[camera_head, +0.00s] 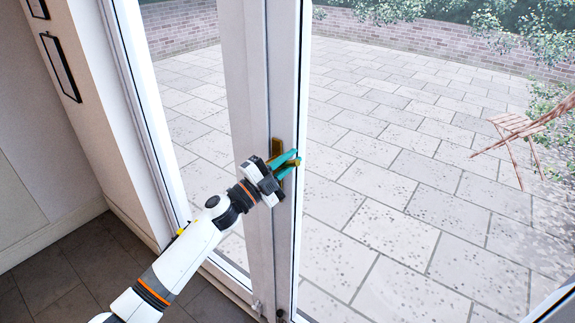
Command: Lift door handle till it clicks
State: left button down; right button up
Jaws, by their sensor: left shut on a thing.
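The white-framed glass door (257,75) stands upright in the middle of the view. A brass handle plate (276,147) is on its frame, and the brass door handle (292,163) sticks out to the right. My left gripper (286,162), with teal fingers, is shut on the handle. The handle slopes slightly, and the fingers and wrist hide part of it. My left arm comes in from the bottom left. My right gripper is not in view.
Through the glass lies a paved patio (400,190) with a brick wall (400,42) at the back and a wooden chair (520,130) at the right. Picture frames (61,68) hang on the left wall. Dark floor tiles (70,270) are clear at the lower left.

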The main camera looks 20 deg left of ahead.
pick_arm(q)
jog(key=shift+w+a+r+n+t+y+p, duration=0.1)
jog(key=shift+a+r+n+t+y+p, duration=0.25)
jog(key=shift+n, duration=0.5)
jog(key=shift+w+a+r+n+t+y, duration=0.1)
jog(key=shift+a+r+n+t+y, duration=0.15)
jog(key=shift+r+n+t, duration=0.45)
jog(key=shift+f+n+g, duration=0.15)
jog(key=shift+n+g, duration=0.1)
jog(key=c, duration=1.4)
grip_release()
jog(key=shift+f, duration=0.15)
jog(key=shift+s+a+f, duration=0.1)
jog(key=shift+s+f, duration=0.15)
jog(key=shift+s, duration=0.05)
jog(key=b+v, duration=0.2)
jog(key=v, duration=0.3)
jog(key=b+v, duration=0.2)
jog(key=v, duration=0.4)
jog(key=shift+s+r, duration=0.15)
jog(key=shift+s, duration=0.1)
